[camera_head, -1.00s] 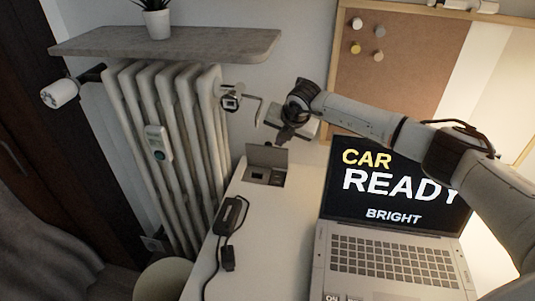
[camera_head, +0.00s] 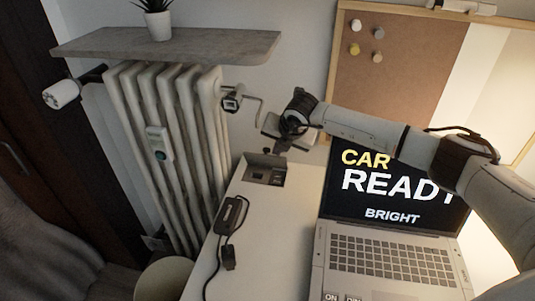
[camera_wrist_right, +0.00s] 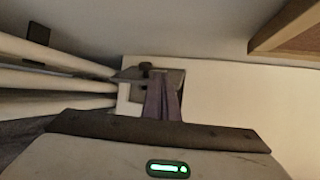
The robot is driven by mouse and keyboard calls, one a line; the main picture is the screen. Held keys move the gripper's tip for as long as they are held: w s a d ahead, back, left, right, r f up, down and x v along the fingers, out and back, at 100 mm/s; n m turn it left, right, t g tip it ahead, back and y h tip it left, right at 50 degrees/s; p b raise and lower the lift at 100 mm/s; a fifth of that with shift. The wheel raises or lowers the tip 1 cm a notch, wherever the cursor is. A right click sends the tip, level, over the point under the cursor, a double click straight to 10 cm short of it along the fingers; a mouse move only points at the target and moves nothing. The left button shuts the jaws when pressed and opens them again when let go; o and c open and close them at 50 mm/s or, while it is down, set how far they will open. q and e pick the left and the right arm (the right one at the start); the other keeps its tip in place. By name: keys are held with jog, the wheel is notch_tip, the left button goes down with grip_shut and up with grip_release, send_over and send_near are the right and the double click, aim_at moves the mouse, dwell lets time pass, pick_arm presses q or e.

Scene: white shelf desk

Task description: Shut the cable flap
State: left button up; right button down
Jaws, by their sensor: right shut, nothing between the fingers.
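The cable flap (camera_head: 262,159) is a grey plate at the back of a socket box let into the white desk's far left corner. It stands partly raised, and the sockets (camera_head: 268,176) below it still show. My right gripper (camera_head: 276,149) is shut and empty, fingers pointing down just behind and above the flap's upper edge. I cannot tell whether it touches the flap. In the right wrist view the shut fingers (camera_wrist_right: 162,97) overlap the box area and hide part of it. My left gripper is not in view.
A laptop (camera_head: 392,255) stands open right of the box, under my right arm. A black adapter (camera_head: 231,213) with its cable lies on the desk (camera_head: 270,225) in front of the box. A radiator (camera_head: 165,140) and a wall shelf (camera_head: 190,46) are at the left.

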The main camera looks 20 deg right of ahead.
jog(key=shift+s+a+f, duration=0.15)
jog(key=shift+s+f, duration=0.35)
jog(key=shift+f, duration=0.05)
jog(key=shift+s+a+f, duration=0.15)
jog(key=shift+s+f, duration=0.3)
jog(key=shift+f, duration=0.1)
notch_tip(320, 180, up, 7)
jog(key=p, duration=0.3)
jog(key=shift+w+r+p, duration=0.15)
jog(key=shift+w+p, duration=0.1)
jog(key=shift+p, duration=0.1)
jog(key=shift+a, duration=0.15)
jog(key=b+v, duration=0.1)
jog(key=v, duration=0.9)
